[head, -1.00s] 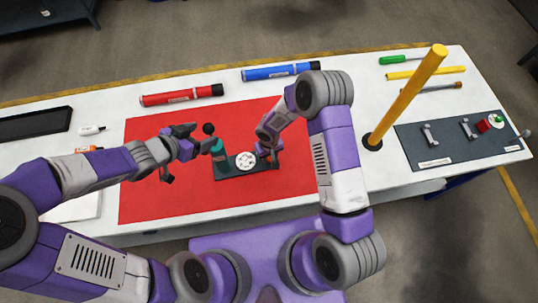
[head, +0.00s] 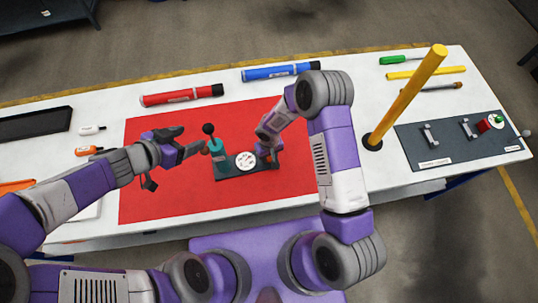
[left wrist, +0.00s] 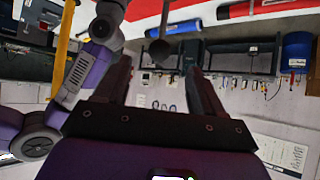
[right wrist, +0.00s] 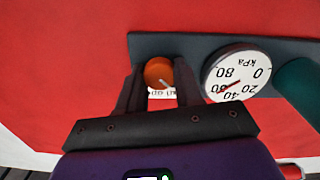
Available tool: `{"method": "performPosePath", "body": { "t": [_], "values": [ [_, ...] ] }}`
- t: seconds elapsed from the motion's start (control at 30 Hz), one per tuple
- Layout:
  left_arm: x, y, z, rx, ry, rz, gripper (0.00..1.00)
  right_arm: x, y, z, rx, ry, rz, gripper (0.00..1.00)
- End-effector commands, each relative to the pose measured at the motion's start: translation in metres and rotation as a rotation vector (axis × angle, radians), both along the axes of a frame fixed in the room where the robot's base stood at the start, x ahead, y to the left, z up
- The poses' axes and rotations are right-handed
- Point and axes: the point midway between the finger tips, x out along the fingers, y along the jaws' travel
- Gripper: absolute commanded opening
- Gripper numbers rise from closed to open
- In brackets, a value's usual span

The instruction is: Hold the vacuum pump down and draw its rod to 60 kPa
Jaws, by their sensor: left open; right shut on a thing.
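The vacuum pump has a dark base (head: 232,177), a teal cylinder (head: 216,146), a rod with a black ball (head: 208,129) and a white kPa gauge (head: 246,161). In the right wrist view the gauge (right wrist: 237,75) appears upside down, its red needle near the 60 mark. My right gripper (right wrist: 160,80) is shut on the orange knob (right wrist: 158,72) at the base's right end. My left gripper (head: 194,140) is open just left of the rod. In the left wrist view the ball (left wrist: 159,50) appears between the open fingers, apparently not gripped.
The pump stands on a red mat (head: 150,195) with free room around it. A red tube (head: 182,95) and a blue tube (head: 280,71) lie behind. A yellow post (head: 405,95) rises right of my right arm. A dark plate with fittings (head: 450,150) lies at right.

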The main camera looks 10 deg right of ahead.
Motion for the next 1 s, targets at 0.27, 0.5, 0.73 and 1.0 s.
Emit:
{"method": "performPosePath", "body": {
  "t": [0.27,0.5,0.73,1.0],
  "values": [
    [0.007,-0.008,-0.008,-0.001,0.006,-0.001,0.68,0.000,0.001,0.000,0.001,-0.002,0.000,0.00],
    [0.023,-0.025,-0.026,-0.002,0.005,-0.001,0.68,0.000,0.001,0.000,0.001,-0.002,0.000,0.00],
    [0.038,-0.039,-0.042,-0.002,0.003,-0.001,0.68,0.000,0.000,0.000,0.001,-0.001,0.000,0.00],
    [0.050,-0.051,-0.056,0.000,0.002,0.000,0.68,0.000,0.000,0.000,0.001,-0.001,0.000,0.00]
  ]
}}
